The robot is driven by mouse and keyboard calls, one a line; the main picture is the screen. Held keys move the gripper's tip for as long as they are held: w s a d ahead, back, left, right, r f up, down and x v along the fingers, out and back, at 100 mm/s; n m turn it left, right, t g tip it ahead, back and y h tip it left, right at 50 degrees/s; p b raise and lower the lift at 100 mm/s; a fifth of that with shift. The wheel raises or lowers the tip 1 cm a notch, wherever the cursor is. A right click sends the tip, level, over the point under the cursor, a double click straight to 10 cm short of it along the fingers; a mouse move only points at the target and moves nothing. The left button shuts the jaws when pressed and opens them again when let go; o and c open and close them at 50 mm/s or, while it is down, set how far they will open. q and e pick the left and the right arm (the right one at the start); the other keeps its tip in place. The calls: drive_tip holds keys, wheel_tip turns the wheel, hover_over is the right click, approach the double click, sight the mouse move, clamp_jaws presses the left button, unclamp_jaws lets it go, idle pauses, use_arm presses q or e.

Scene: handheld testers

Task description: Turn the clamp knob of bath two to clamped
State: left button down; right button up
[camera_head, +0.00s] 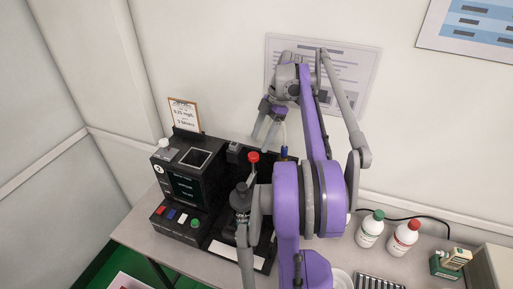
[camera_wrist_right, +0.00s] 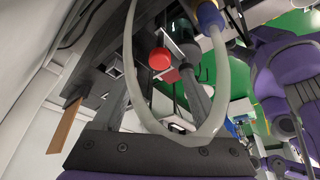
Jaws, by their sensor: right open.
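The black tester (camera_head: 178,185) bears a round white "2" mark, a lit screen and a row of coloured buttons. A red knob (camera_head: 253,158) stands on a stem at its right part; I take it for the clamp knob, though its setting cannot be read. The red knob also shows in the right wrist view (camera_wrist_right: 161,60), seen between the fingers. My right gripper (camera_head: 264,138) is open and empty, above the red knob and apart from it. It also shows in the right wrist view (camera_wrist_right: 158,75). I do not see my left gripper.
A pale hose (camera_wrist_right: 140,85) loops close in front of the right wrist camera. A small sign (camera_head: 184,114) stands behind the tester. A green-capped bottle (camera_head: 370,230) and a red-capped bottle (camera_head: 403,238) stand to the right. My purple arm hides the middle of the bench.

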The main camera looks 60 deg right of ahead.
drive_tip(key=v, duration=0.5)
drive_tip(key=shift+s+d+r, duration=0.1)
drive_tip(key=shift+r, duration=0.1)
idle(0.3)
drive_tip(key=w+a+f+m+h, duration=0.1)
drive_tip(key=w+a+f+m, duration=0.25)
drive_tip(key=a, duration=0.75)
drive_tip(key=w+a+f+m+h, duration=0.2)
drive_tip(key=w+a+f, duration=0.2)
drive_tip(key=a, duration=0.7)
drive_tip(key=s+a+f+m+t, duration=0.1)
drive_tip(key=s+a+f, duration=0.3)
drive_tip(key=a, duration=0.5)
drive_tip(key=s+a+f+m+t, duration=0.2)
drive_tip(key=s+a+f+m, duration=0.2)
drive_tip(key=a+f, duration=0.5)
drive_tip(key=shift+a+m+h, duration=0.3)
drive_tip(key=shift+a+m, duration=0.05)
drive_tip(key=shift+a, duration=0.25)
drive_tip(key=shift+w, duration=0.1)
